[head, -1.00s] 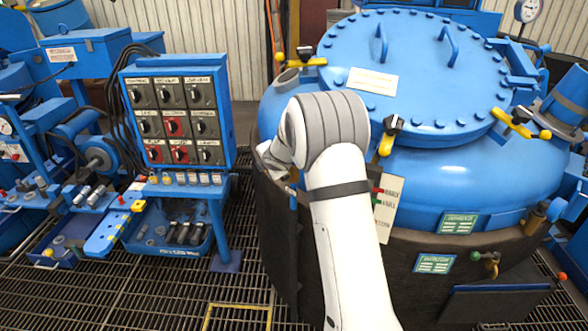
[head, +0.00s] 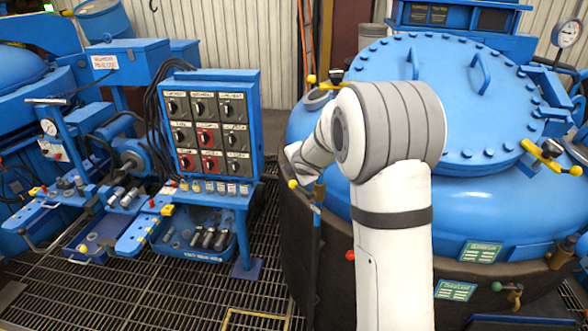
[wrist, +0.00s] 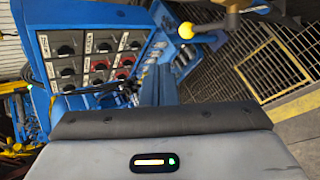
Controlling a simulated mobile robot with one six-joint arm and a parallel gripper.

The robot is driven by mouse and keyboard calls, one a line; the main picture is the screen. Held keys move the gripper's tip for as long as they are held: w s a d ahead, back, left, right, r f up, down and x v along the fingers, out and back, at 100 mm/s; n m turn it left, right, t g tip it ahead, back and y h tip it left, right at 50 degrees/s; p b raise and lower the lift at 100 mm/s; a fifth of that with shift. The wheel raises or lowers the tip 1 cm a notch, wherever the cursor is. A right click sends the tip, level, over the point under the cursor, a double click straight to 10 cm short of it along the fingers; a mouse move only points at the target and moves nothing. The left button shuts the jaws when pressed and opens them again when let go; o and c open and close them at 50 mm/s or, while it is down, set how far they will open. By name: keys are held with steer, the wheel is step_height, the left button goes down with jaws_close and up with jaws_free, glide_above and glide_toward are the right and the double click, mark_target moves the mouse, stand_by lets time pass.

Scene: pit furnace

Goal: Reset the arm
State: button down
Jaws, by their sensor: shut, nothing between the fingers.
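My arm bends over at the middle right of the head view, white with grey joint bands. Its far end points left and down beside the furnace (head: 460,203), and its tip is partly hidden there. In the wrist view my gripper (wrist: 160,122) shows as a broad grey body with a dark padded edge and a small lit indicator. It is shut with nothing held. A yellow ball knob (wrist: 186,30) on a lever shows just beyond it, apart from the grey body as far as I can tell.
The blue control panel (head: 247,90) with black and red rotary switches stands left of the arm; it also fills the upper left of the wrist view (wrist: 44,47). A blue bench (head: 140,235) with levers is farther left. Open grating floor (head: 190,300) lies in front.

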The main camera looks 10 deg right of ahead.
steer(key=shift+s+a+r, duration=0.1)
steer(key=shift+s+r, duration=0.35)
steer(key=shift+r, duration=0.25)
steer(key=s+d+r+m+g+h, duration=0.1)
steer(key=s+d+r+m+h, duration=0.15)
steer(key=s+m, duration=0.4)
steer(key=s+d+r+m+g+h, duration=0.1)
steer(key=s+d+r+m, duration=0.2)
steer(key=s, duration=0.6)
steer(key=s+a+f+m+g+y+b, duration=0.1)
steer(key=s+m, duration=0.5)
steer(key=s, duration=0.6)
steer(key=s+a+f+m+g+y+b, duration=0.1)
steer(key=s+m, duration=0.5)
steer(key=s, duration=0.7)
steer(key=a+f+g, duration=0.1)
steer(key=a+g, duration=0.1)
steer(key=a, duration=0.1)
steer(key=shift+s+a+m+g+y, duration=0.15)
steer(key=shift+s+m+g+y, duration=0.15)
steer(key=shift+m+g+y, duration=0.1)
